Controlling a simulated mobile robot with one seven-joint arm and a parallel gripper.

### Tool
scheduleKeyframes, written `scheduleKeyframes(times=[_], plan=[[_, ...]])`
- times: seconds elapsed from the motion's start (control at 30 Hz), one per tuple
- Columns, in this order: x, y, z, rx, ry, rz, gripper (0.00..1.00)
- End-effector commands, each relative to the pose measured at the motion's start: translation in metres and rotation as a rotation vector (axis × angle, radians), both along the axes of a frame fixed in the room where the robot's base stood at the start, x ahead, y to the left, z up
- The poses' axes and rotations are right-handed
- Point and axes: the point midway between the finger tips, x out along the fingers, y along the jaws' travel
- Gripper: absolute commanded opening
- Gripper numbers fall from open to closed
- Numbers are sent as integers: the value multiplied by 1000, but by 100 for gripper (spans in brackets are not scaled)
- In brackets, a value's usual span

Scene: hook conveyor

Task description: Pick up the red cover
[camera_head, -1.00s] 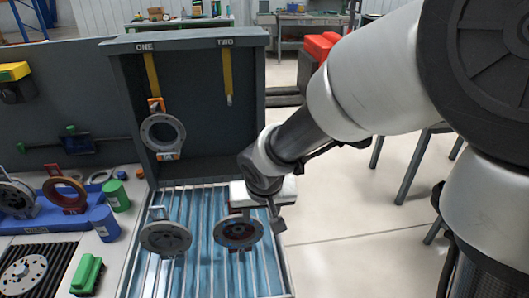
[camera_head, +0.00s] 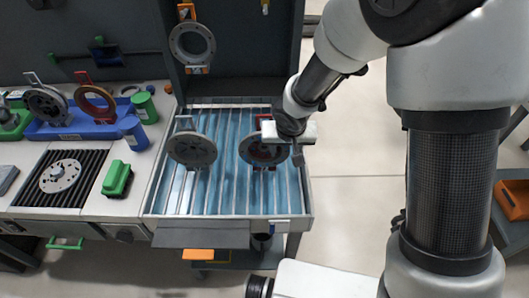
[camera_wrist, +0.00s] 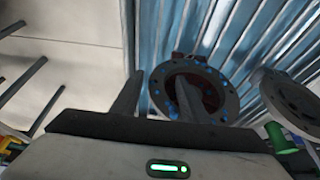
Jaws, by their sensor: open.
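A round cover (camera_head: 281,155) with a grey rim, a dark red inner face and a red handle stands on the right side of the blue slatted tray. It also shows in the wrist view (camera_wrist: 226,88), with blue dots around its rim. My gripper (camera_head: 297,152) is beside its upper right, open and empty. In the wrist view my gripper (camera_wrist: 156,100) has its fingers apart; the right finger overlaps the cover's face and the left finger is outside its rim. I cannot tell whether they touch. A red ring-shaped cover (camera_head: 82,94) stands in the blue rack at left.
A grey disc (camera_head: 192,150) stands left of the cover in the same tray (camera_head: 225,203). A grey ring (camera_head: 176,42) hangs on the dark back panel. A green block (camera_head: 117,178) and green and blue cylinders are on the left bench.

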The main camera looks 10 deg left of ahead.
Motion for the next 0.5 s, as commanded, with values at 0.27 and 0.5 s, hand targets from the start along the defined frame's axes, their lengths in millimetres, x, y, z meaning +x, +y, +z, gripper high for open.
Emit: scheduleKeyframes(times=[0.27,0.5], plan=[[1,0,-1,0,-1,0,37],[1,0,-1,0,-1,0,0]])
